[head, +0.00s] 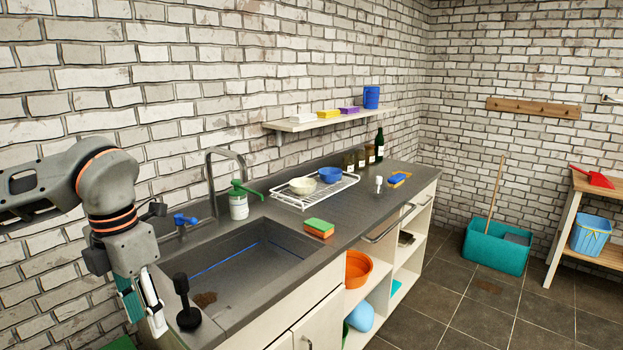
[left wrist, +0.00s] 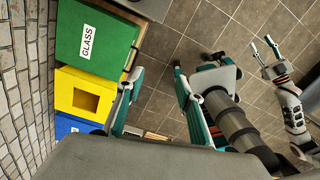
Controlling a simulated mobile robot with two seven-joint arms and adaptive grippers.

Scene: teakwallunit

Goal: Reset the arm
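My left arm comes in from the left in the head view, with its left gripper (head: 143,310) hanging downward beside the near left end of the sink counter. Its two teal and grey fingers also show in the left wrist view (left wrist: 160,95), set wide apart with only floor between them. It holds nothing. My right gripper (left wrist: 265,50) shows at the upper right of the left wrist view. Its fingertips are apart, and I see nothing between them. It is out of the head view.
A black plunger (head: 187,317) stands close to the right of my left gripper, by the sink (head: 235,255). Green (left wrist: 92,45) and yellow (left wrist: 70,100) bins line the wall. Floor (left wrist: 180,40) is clear.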

